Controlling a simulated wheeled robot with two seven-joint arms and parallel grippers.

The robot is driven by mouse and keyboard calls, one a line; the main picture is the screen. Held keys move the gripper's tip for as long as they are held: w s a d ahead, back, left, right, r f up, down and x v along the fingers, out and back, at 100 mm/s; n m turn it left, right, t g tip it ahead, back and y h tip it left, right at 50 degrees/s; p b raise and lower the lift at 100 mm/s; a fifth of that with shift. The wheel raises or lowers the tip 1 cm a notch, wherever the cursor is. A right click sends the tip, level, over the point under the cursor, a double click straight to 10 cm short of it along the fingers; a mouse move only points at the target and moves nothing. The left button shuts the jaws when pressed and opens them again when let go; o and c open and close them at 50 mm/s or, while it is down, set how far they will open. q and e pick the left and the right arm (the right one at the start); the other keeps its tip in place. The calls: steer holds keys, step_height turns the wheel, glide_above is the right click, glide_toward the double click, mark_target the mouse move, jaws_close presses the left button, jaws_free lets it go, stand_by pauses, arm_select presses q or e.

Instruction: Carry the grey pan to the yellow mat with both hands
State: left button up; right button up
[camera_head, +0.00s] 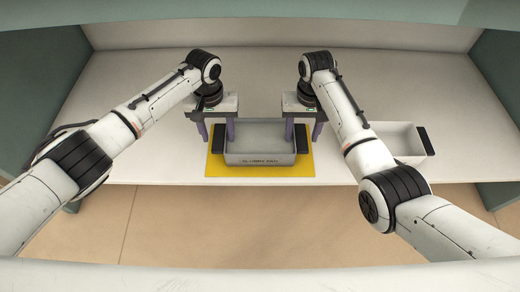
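The grey pan (261,158) with dark end handles is over the yellow mat (260,171) and looks to be resting on it, upright. Mat shows in front of the pan and at both sides. My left gripper (217,131) points down at the pan's left handle (218,144), its fingers spread apart, one on each side of the handle. My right gripper (303,131) is likewise spread over the right handle (301,142). Both grippers look open. Whether any finger touches the pan is too small to tell.
A second, paler pan (398,150) with a dark handle stands to the right, partly hidden behind my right arm. The pale table (150,160) is otherwise clear. Its front edge runs just in front of the mat. Green side walls (495,70) bound the space.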

arm_select(q)
steer(key=shift+d, duration=0.1)
steer(key=shift+r, duration=0.6)
arm_select(e)
steer(key=shift+a+r, duration=0.1)
steer(key=shift+r, duration=0.05)
arm_select(q)
step_height(320, 180, up, 11)
arm_select(e)
step_height(320, 180, up, 12)
stand_by(0.5)
